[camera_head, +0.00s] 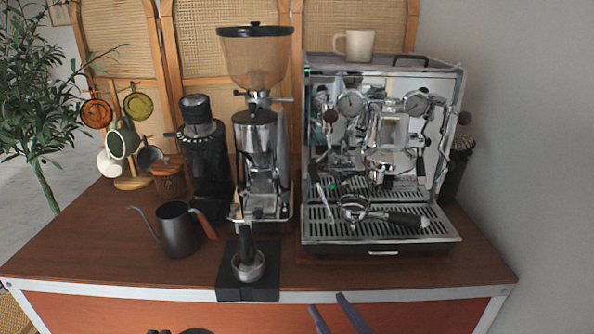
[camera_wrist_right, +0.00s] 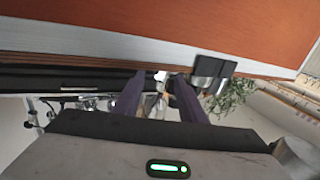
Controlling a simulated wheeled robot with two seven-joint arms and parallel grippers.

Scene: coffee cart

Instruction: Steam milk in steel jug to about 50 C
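I cannot pick out a steel milk jug with certainty in either view. The espresso machine (camera_head: 445,170) stands at the back right, with two round gauges and shiny chrome parts on its front. Thin pipes hang at both sides of that front. My right gripper (camera_head: 327,301) is at the front edge of the cart, empty, its two purple fingers apart. They also show apart in the right wrist view (camera_wrist_right: 159,76), with nothing held between them.
A portafilter (camera_head: 405,219) lies on the machine's drip tray. A white cup (camera_head: 358,45) stands on top of the machine. A black kettle (camera_head: 178,232), grinder (camera_head: 262,135) and black tamping block (camera_head: 248,294) stand to the left. The wood before the machine is clear.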

